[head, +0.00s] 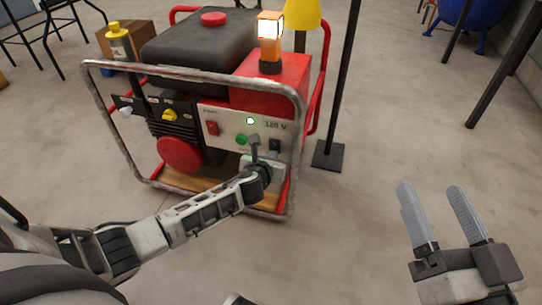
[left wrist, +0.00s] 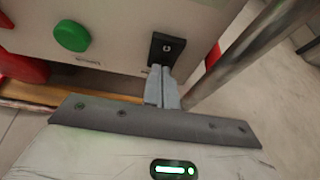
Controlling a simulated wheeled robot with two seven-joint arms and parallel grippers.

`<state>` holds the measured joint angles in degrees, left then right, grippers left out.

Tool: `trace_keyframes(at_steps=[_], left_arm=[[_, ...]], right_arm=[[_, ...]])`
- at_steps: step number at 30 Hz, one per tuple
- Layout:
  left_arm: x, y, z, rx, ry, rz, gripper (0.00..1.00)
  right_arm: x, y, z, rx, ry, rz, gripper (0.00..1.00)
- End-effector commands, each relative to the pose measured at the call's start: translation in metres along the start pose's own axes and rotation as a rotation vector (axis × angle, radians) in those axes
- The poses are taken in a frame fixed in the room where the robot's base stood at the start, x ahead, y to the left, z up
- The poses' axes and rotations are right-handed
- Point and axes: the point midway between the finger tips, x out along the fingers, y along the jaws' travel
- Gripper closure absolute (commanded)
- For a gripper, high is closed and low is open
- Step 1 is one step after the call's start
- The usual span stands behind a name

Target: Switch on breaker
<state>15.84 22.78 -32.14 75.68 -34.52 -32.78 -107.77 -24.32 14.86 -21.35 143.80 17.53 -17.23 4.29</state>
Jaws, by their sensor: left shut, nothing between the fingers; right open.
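A red and black generator in a metal tube frame stands on the floor in the head view. Its pale front panel (head: 228,118) carries a red switch (head: 212,128), a green button (head: 241,139) and a small black switch (head: 274,146). In the left wrist view the black switch (left wrist: 167,48) sits right of the green button (left wrist: 72,35). My left gripper (head: 254,139) is shut and empty, its fingertips (left wrist: 161,69) at the lower edge of the black switch; whether they touch it I cannot tell. My right gripper (head: 428,188) is open and empty, out over the floor.
A frame tube (left wrist: 245,55) runs close to the right of my left fingers.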

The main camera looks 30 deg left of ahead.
Motion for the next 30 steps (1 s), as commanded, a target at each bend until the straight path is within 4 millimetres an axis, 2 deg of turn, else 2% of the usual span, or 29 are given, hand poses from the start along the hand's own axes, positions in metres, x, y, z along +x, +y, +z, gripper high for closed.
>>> trace_keyframes(at_steps=[7,18,30], left_arm=[[-0.001,0.000,0.003,0.000,-0.001,0.000,1.00],[-0.007,0.000,0.017,0.002,-0.004,0.000,1.00],[-0.006,0.001,0.018,0.000,-0.007,0.000,1.00]], right_arm=[[0.001,-0.001,-0.004,-0.004,0.003,-0.001,0.31],[0.004,-0.006,-0.020,-0.005,0.003,-0.001,0.31],[0.003,-0.005,-0.018,0.003,-0.004,0.001,0.31]])
